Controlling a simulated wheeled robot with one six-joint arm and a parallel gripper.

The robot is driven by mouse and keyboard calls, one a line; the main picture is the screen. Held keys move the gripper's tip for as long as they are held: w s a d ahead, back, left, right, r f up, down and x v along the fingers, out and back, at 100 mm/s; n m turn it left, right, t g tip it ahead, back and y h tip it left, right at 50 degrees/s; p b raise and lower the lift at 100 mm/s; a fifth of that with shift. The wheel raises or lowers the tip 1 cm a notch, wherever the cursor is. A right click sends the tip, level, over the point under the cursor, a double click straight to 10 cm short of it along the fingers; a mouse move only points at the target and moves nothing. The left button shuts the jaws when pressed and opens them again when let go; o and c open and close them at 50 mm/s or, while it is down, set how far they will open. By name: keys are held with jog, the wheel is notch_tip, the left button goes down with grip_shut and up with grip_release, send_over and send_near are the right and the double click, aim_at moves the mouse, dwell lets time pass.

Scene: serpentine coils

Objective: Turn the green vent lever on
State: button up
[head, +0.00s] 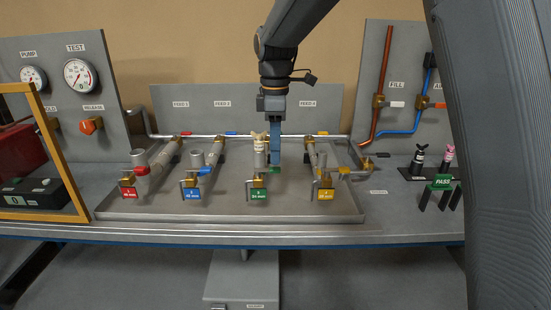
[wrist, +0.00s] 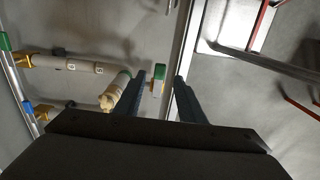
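The green vent lever (head: 275,169) is a small green handle beside the brass valve above the green tag (head: 258,195) on the grey tray. My gripper (head: 274,162) points down at it from above, its blue fingers partly hiding it and the pipe behind. In the wrist view, a green handle end (wrist: 160,72) with brass beside it lies between the two fingertips. Gaps show on both sides of it, so my gripper (wrist: 160,76) is open around or just above it. Exact height above the lever cannot be told.
A cream-topped grey cylinder (head: 259,148) stands close left of my fingers. The blue vent lever (head: 204,171) and yellow vent lever (head: 343,170) sit to either side. A steel pipe (head: 237,136) runs behind. The tray's front (head: 230,212) is clear.

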aim_at(275, 168)
jog(key=shift+f+p, duration=0.35)
jog(key=shift+f, duration=1.6)
grip_shut()
jog(key=shift+s, duration=0.1)
jog(key=s+a+m+p, duration=0.4)
jog(key=a+m+p, duration=0.1)
jog(key=m, duration=1.3)
jog(key=shift+s+p, duration=0.2)
jog(key=shift+p, duration=0.5)
